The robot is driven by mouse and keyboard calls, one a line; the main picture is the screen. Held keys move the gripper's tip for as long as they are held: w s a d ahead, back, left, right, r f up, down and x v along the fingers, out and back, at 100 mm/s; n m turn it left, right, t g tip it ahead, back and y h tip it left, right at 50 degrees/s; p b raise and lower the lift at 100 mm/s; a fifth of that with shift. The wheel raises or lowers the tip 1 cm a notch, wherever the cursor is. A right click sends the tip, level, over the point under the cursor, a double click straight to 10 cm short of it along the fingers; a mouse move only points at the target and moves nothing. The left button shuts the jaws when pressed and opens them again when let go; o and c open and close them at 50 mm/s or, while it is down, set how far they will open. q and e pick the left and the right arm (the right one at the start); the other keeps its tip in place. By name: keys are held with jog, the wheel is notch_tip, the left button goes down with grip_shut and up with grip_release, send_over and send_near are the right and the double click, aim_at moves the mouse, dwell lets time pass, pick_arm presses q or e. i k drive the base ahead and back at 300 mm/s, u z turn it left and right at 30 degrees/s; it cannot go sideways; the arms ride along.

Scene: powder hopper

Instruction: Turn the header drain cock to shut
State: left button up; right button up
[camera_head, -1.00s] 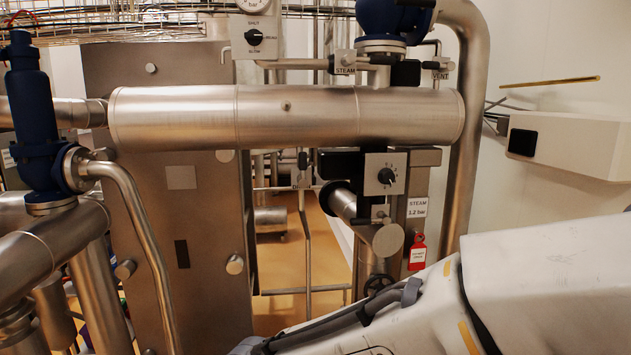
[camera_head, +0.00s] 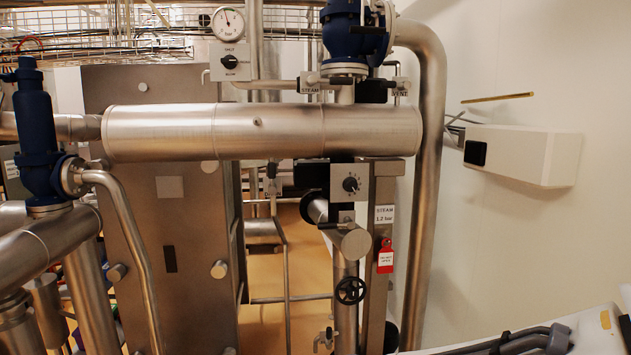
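The header (camera_head: 260,131) is a horizontal steel cylinder across the middle of the head view. A small cock with a dark handle (camera_head: 271,170) hangs beneath it, left of centre. A white arm link of mine enters at the bottom right, well away from the cock. Neither gripper shows in the picture.
A selector knob box (camera_head: 350,184), a black handwheel (camera_head: 350,290) and a red tag (camera_head: 385,256) stand right of the cock. A pipe rail (camera_head: 286,270) runs below. Open floor shows behind.

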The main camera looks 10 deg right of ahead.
aim_at(272, 187)
jog(key=z, duration=0.05)
jog(key=i, duration=1)
jog(key=k, duration=0.35)
